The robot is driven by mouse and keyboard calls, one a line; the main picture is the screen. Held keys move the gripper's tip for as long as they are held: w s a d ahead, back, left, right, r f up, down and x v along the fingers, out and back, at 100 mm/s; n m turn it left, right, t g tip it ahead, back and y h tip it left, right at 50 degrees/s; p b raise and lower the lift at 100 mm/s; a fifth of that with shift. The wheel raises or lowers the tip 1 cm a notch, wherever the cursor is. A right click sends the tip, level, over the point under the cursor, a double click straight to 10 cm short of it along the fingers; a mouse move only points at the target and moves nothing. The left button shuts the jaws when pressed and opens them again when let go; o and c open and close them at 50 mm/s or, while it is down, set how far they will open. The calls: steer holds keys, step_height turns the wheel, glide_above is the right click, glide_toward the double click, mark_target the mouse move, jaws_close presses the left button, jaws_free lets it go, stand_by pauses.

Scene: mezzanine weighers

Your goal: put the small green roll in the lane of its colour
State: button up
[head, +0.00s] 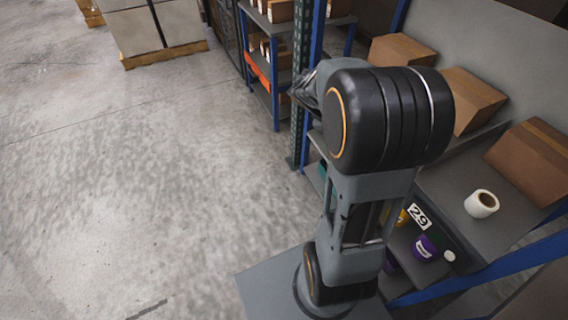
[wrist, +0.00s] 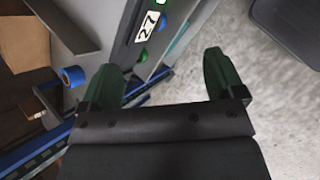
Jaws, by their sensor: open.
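My gripper (wrist: 162,78) is open in the wrist view, with two dark green fingers spread apart and nothing between them. I cannot tell whether either is the small green roll. In the head view my arm hides much of the rack, and I cannot make out my gripper. A "29" label (head: 419,216) has a purple thing (head: 427,248) below it and yellow partly hidden beside it.
A white roll (head: 481,203) stands on the grey shelf. Cardboard boxes (head: 472,99) stand behind it. A blue roll (wrist: 73,76) lies left of my fingers in the wrist view. A blue-framed rack (head: 276,90) is beyond my arm.

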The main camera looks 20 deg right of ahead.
steer(key=s+a+m+t+y, duration=0.2)
steer(key=s+a+m+y, duration=0.1)
steer(key=a, duration=0.8)
steer(key=s+a+r+m+t+y, duration=0.1)
steer(key=s+a+m+y, duration=0.3)
steer(key=a, duration=0.7)
steer(key=shift+r+t+y, duration=0.3)
steer(key=shift+t+y, duration=0.1)
steer(key=shift+t, duration=0.4)
